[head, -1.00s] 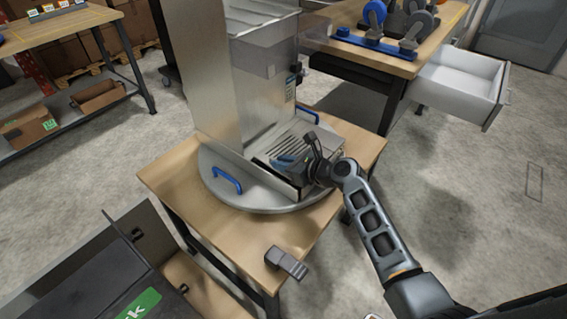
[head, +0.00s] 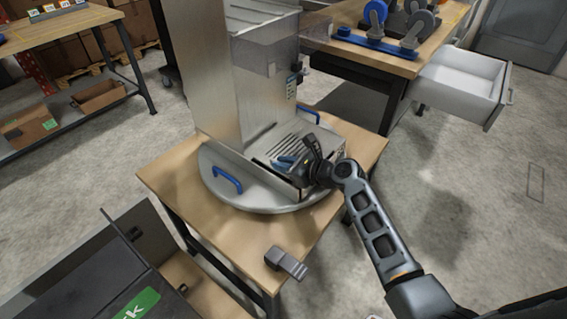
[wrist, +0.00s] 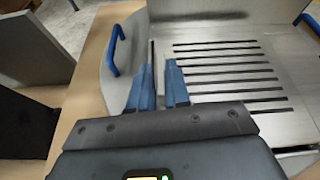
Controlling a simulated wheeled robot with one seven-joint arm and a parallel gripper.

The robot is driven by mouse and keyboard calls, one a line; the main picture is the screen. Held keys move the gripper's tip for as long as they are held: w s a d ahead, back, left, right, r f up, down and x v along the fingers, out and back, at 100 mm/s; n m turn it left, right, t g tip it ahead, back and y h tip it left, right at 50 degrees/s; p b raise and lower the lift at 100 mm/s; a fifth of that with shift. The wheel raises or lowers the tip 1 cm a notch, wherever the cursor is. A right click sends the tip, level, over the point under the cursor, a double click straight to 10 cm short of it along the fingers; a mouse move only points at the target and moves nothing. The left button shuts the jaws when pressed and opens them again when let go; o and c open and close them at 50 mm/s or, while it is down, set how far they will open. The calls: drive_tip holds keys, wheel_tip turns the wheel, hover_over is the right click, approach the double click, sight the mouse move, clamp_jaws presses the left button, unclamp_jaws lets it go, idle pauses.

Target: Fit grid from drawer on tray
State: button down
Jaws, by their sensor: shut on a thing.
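The slotted metal grid (head: 300,152) lies at the tray (head: 268,160) at the foot of the metal dispenser; its dark slots also show in the wrist view (wrist: 228,66). My gripper (head: 288,163) is over the grid's left front part. In the wrist view its blue fingers (wrist: 160,88) stand close together, shut on the grid's left edge. The fingers hide the gripped spot. I cannot tell whether the grid is fully seated. The white drawer (head: 465,82) at the right stands open, and its visible inside is empty.
The dispenser stands on a round plate with blue handles (head: 228,180) on a wooden table (head: 165,180). A grey clamp-like block (head: 286,262) sits at the table's front edge. A dark open box (head: 100,275) is at lower left. Blue-based equipment (head: 375,42) stands on the back bench.

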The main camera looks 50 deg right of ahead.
drive_tip(key=shift+f, duration=0.45)
drive_tip(key=c, duration=1)
unclamp_jaws()
drive_tip(key=shift+v, duration=3.9)
drive_tip(key=s+a+f+n+g+h, duration=0.1)
drive_tip(key=s+a+n, duration=0.3)
drive_tip(key=s+n, duration=0.35)
drive_tip(key=s+a+f+n+g+h, duration=0.1)
drive_tip(key=s+a+n, duration=0.4)
drive_tip(key=s+n, duration=0.25)
drive_tip(key=s+a+r+n+t+y, duration=0.1)
drive_tip(key=s+a+r+n+t, duration=0.2)
drive_tip(key=s+a+r+n, duration=1.1)
wheel_tip(320, 180, up, 3)
drive_tip(key=s+n, duration=0.1)
drive_tip(key=n, duration=0.4)
drive_tip(key=shift+r+y, duration=0.2)
drive_tip(key=shift+y, duration=0.1)
